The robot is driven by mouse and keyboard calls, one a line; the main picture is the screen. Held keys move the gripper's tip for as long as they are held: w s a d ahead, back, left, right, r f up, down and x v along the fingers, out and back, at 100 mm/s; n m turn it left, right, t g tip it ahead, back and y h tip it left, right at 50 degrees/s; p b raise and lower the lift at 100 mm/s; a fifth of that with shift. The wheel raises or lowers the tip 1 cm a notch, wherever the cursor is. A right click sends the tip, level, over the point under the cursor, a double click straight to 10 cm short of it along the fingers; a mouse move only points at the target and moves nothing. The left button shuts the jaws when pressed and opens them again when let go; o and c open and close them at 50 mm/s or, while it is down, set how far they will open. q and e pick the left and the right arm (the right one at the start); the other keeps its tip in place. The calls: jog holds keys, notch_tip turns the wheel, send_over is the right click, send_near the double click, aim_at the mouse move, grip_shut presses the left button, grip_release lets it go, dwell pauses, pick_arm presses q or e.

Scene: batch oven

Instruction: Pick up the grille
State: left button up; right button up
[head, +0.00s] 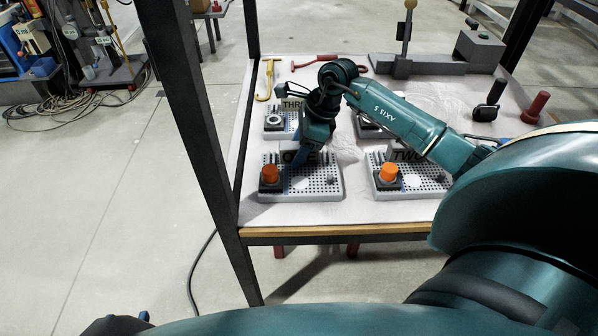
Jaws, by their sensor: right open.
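Several grey perforated plates lie on the white tabletop; these are the grille-like things I see. The front left plate (322,187) has a block marked ONE and an orange knob (269,173) on a dark base. The front right plate (412,187) has a block marked TWO and another orange knob (388,172). A plate marked THREE (275,133) lies behind the first. My right gripper (300,161) is open and points down over plate ONE, near its label block. It hides part of that plate, and contact cannot be told. My left gripper is not in view.
A dark post (205,130) stands at the table's left front corner. A yellow-handled tool (266,82) and a red-handled tool (318,61) lie at the back. Grey fixtures (478,50) stand at the back right. My right arm covers part of the right side.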

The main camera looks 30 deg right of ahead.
grip_shut()
dwell(0.5)
jog(key=shift+r, duration=0.1)
